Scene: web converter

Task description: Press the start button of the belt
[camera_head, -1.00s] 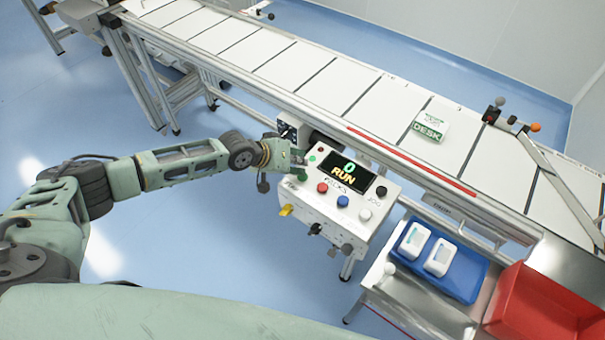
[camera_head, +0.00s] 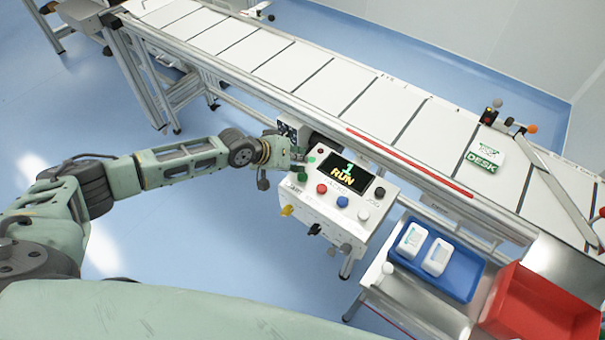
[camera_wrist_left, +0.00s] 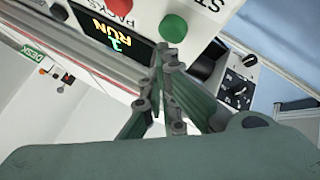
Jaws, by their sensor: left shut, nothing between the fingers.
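The belt's control box (camera_head: 335,215) stands at the near side of the conveyor. Its display (camera_head: 350,175) reads RUN in yellow under a green digit. The green button (camera_wrist_left: 173,28) is beside the letters "ST" in the left wrist view; it also shows in the head view (camera_head: 302,177) at the panel's left edge. My left gripper (camera_head: 298,158) is shut and empty at the panel's upper left corner. In the left wrist view its fingertips (camera_wrist_left: 166,58) are close to the green button; I cannot tell whether they touch it. My right gripper is not in view.
The white conveyor belt (camera_head: 335,85) carries a pack marked DESK (camera_head: 484,155) near its right end. Red, blue, white and black buttons sit on the panel. A blue tray (camera_head: 455,285) with two white packs and a red bin (camera_head: 540,310) stand at the right.

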